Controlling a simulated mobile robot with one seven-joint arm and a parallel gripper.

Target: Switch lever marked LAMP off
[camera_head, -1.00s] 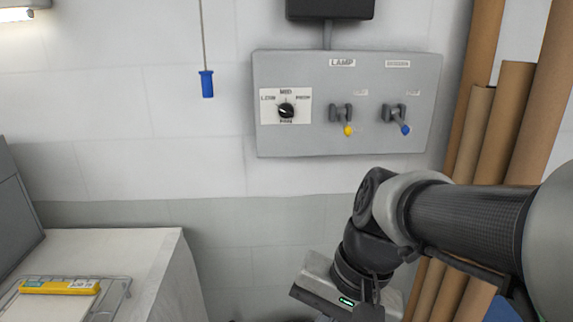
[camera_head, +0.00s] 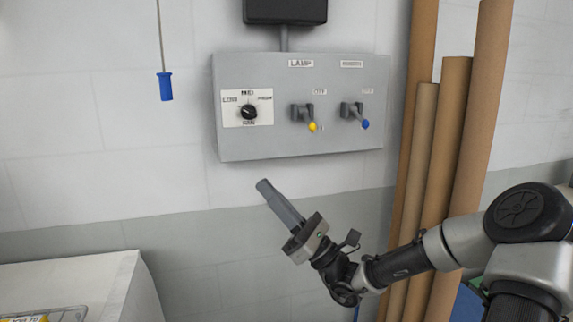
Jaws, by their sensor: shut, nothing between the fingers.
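The lever marked LAMP (camera_head: 308,118) is on the grey wall panel (camera_head: 235,145), under a white LAMP label (camera_head: 300,63). Its yellow-tipped handle points down and slightly right, away from the OFF marking (camera_head: 320,92) above it. My gripper (camera_head: 265,187) is below the panel, to the lower left of the lever. Its fingers are shut together, empty, and point up and left. It is apart from the lever and the panel.
A second lever (camera_head: 356,115) with a blue tip sits right of the LAMP lever. A black rotary knob (camera_head: 249,112) is to the left. A blue pull handle (camera_head: 165,86) hangs on a cord. Brown rolls (camera_head: 440,150) stand at the right. A white surface (camera_head: 75,285) is at lower left.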

